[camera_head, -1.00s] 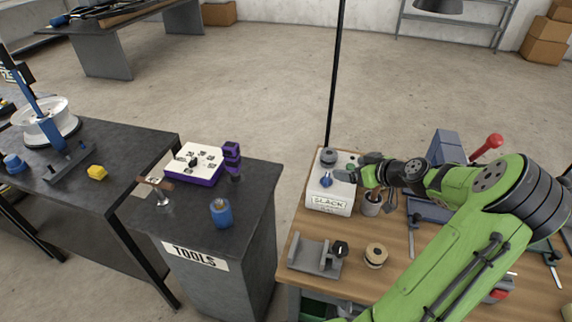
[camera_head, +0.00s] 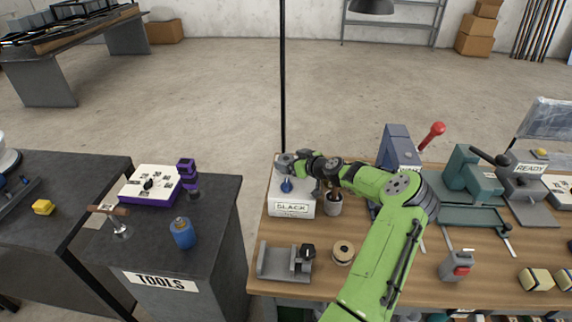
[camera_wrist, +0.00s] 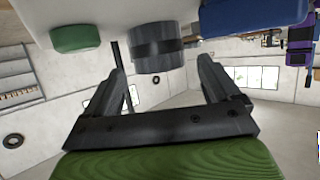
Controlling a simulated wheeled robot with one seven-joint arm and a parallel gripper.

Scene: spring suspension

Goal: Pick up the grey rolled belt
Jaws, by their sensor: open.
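The grey rolled belt (camera_head: 284,161) stands at the back of the top of the white box labelled SLACK (camera_head: 291,208). In the wrist view, which is upside down, the belt (camera_wrist: 158,48) is a dark grey banded cylinder just ahead of the fingers, between their lines. My gripper (camera_wrist: 162,62) is open and empty, with a finger towards each side of the belt. In the head view my gripper (camera_head: 301,163) is small and close to the right of the belt. Contact cannot be told.
A blue object (camera_head: 286,185) stands on the box near the belt. A cup of tools (camera_head: 333,204) and a blue press (camera_head: 396,150) stand to the right. A grey bracket (camera_head: 285,262) lies in front.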

